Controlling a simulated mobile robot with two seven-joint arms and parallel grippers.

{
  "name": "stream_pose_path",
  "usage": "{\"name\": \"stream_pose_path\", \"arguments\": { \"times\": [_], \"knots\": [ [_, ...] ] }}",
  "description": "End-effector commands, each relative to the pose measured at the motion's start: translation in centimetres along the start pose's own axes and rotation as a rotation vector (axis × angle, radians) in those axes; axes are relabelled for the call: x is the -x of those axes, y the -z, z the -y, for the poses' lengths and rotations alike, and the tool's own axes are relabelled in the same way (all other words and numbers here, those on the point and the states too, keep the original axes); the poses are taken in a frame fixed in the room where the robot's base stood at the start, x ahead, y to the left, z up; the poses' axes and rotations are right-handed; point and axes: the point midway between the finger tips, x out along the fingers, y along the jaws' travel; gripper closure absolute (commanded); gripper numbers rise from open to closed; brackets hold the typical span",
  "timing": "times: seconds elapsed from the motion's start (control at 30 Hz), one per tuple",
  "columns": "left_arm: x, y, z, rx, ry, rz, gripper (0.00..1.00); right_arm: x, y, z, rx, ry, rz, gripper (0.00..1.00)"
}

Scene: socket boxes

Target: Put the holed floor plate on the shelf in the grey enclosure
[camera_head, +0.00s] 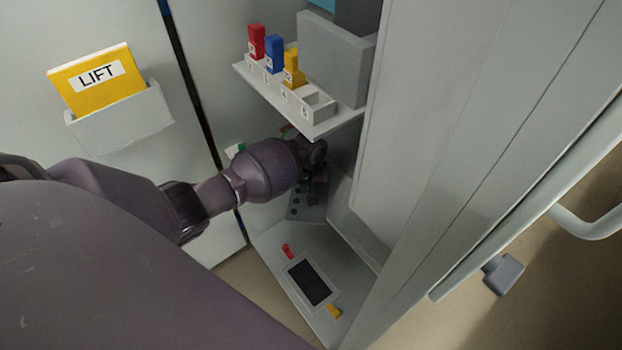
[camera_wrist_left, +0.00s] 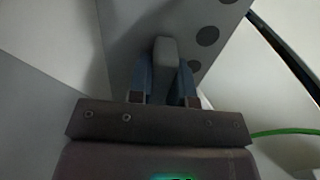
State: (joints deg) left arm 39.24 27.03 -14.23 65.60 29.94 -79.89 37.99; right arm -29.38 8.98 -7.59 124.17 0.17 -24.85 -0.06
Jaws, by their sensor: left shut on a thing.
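The holed floor plate (camera_wrist_left: 200,35) is a grey panel with dark round holes and a raised grey grip. In the left wrist view my left gripper (camera_wrist_left: 165,75) is shut on that grip. In the head view my left gripper (camera_head: 316,180) is inside the grey enclosure (camera_head: 440,130), below the upper shelf (camera_head: 318,126). The plate (camera_head: 300,207) shows there as a tilted, partly hidden panel above the enclosure's floor. The gripper's fingers are dark and hard to make out in that view. My right gripper is not in view.
The upper shelf bears red (camera_head: 256,41), blue (camera_head: 274,54) and yellow (camera_head: 292,68) blocks and a grey box (camera_head: 330,60). The floor has a framed dark rectangle (camera_head: 310,282), a red piece (camera_head: 288,251) and a yellow piece (camera_head: 334,311). A LIFT folder (camera_head: 100,95) hangs left.

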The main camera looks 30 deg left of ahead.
Motion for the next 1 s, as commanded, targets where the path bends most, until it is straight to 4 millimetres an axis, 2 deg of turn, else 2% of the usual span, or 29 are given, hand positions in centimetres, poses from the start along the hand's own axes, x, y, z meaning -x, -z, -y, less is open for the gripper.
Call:
{"name": "stream_pose_path", "arguments": {
  "times": [0.17, 0.2, 0.37, 0.67, 0.77, 1.0],
  "knots": [
    [-0.2, 0.0, -0.1, -0.001, -0.001, 0.0, 1.0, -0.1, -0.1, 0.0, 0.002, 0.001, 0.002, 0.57],
    [-0.3, 0.0, 0.0, -0.001, 0.0, 0.0, 0.78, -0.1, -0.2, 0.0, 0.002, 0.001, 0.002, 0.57],
    [-0.2, 0.0, 0.0, -0.001, 0.0, 0.0, 0.55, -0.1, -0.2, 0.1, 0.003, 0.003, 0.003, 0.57],
    [0.0, 0.0, 0.0, -0.001, -0.001, -0.001, 0.55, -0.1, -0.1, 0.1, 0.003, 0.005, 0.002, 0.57],
    [1.2, 0.1, -0.1, -0.001, -0.003, -0.005, 0.55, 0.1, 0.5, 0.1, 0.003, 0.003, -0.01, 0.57],
    [5.2, 0.2, -0.2, -0.002, -0.005, -0.009, 0.55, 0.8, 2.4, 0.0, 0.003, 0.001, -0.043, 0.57]
  ]
}}
